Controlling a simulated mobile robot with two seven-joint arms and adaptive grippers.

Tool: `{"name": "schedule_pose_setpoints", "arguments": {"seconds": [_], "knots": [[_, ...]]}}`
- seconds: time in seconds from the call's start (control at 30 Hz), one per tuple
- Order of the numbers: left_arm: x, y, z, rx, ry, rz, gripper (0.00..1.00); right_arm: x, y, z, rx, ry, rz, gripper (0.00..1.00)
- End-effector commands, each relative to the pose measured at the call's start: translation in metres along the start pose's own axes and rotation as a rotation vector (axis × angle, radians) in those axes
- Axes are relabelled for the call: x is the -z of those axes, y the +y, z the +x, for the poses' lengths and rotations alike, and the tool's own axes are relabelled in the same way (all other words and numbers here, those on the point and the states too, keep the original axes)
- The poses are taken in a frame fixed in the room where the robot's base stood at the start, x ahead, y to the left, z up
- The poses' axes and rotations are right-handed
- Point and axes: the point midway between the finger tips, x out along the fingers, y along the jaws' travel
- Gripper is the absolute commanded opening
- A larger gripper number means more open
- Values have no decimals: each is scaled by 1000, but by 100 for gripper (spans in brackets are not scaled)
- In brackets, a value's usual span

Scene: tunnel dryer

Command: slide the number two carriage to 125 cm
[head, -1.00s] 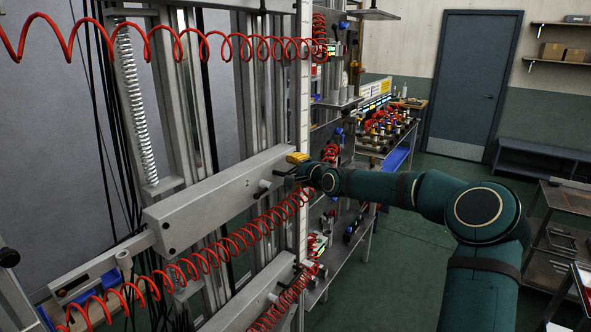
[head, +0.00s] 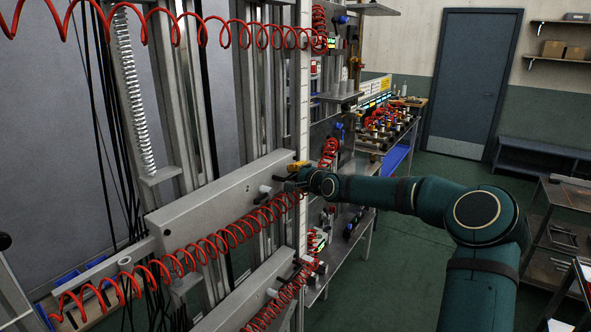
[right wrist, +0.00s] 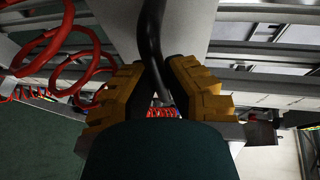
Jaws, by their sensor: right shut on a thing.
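A long grey carriage (head: 225,200) hangs across the upright rails in the middle of the head view. My right gripper (head: 296,169) is at the carriage's right end, beside the white scale strip (head: 303,110). In the right wrist view its yellow fingers (right wrist: 157,70) are closed on a dark curved handle (right wrist: 151,35) in front of the grey carriage body. The scale's figures are too small to read. My left gripper is not in view.
Another grey carriage (head: 248,292) sits lower on the rails. Red coiled hoses (head: 215,250) loop in front of the carriages. A bench with coloured fittings (head: 385,122) stands behind, a shelf cart (head: 560,225) at right. Green floor lies open between them.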

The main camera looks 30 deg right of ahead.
Motion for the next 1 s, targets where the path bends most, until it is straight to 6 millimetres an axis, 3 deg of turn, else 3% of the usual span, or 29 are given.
{"name": "schedule_pose_setpoints", "arguments": {"seconds": [0.23,0.3,0.33,0.37,0.73,1.0], "knots": [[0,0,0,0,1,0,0,0,0,0,0,0,0,0],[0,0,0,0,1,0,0,0,-1,0,2,0,0,30],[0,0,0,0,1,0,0,0,-1,0,2,0,0,41],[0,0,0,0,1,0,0,0,-1,0,2,0,0,43],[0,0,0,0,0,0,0,1,-2,-3,3,2,-1,43],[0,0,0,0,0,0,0,2,-1,-35,1,4,-2,43]]}}
